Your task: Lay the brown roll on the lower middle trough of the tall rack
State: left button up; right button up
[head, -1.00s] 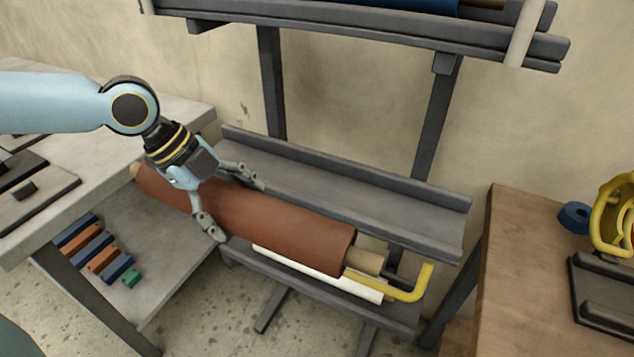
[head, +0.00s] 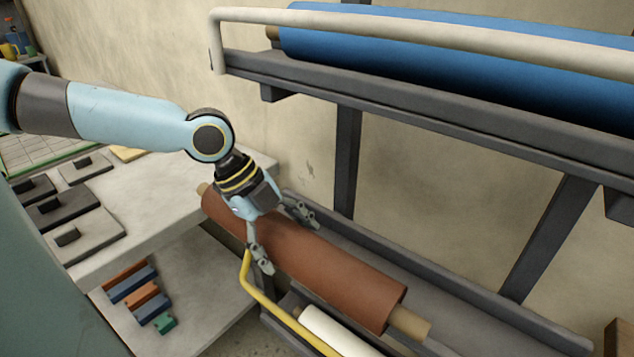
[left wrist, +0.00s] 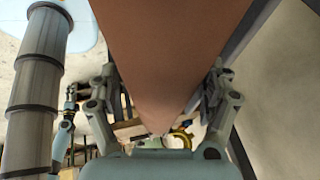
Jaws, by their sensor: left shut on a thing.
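The brown roll (head: 325,265) is a thick reddish-brown sheet on a pale core that sticks out at both ends. My left gripper (head: 283,243) is shut around it nearer its far-left end, one finger on each side. The roll slopes down to the right in the picture, over the front of the grey lower middle trough (head: 450,318); whether it touches is unclear. The left wrist view shows the brown roll (left wrist: 165,60) between the two fingers. A small jointed part at its left edge may be my right gripper (left wrist: 70,97); its jaws are too small to read.
A blue roll (head: 450,55) lies on the upper trough behind a cream bar (head: 400,32). A white roll (head: 335,332) lies lower, near a yellow bar (head: 262,295). A grey table (head: 150,205) with dark blocks stands left of the rack.

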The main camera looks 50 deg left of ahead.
aim_at(307, 231)
pick_arm(q)
jog(key=w+d, duration=0.1)
jog(key=w+d+b, duration=0.1)
jog(key=w+d, duration=0.1)
jog(key=shift+w+d+r, duration=0.1)
jog(key=shift+w+d, duration=0.05)
jog(key=shift+w, duration=0.15)
jog(key=w+d, duration=0.9)
jog(key=shift+r, duration=0.1)
jog(key=shift+w+d+f, duration=0.15)
jog(key=shift+f, duration=1.65)
jog(key=o, duration=1.6)
jog(key=shift+s+f, duration=0.1)
jog(key=shift+s, duration=0.1)
jog(key=shift+c, duration=0.2)
pick_arm(e)
jog(key=shift+s+d+f, duration=0.25)
jog(key=shift+f, duration=0.4)
jog(key=shift+a, duration=0.1)
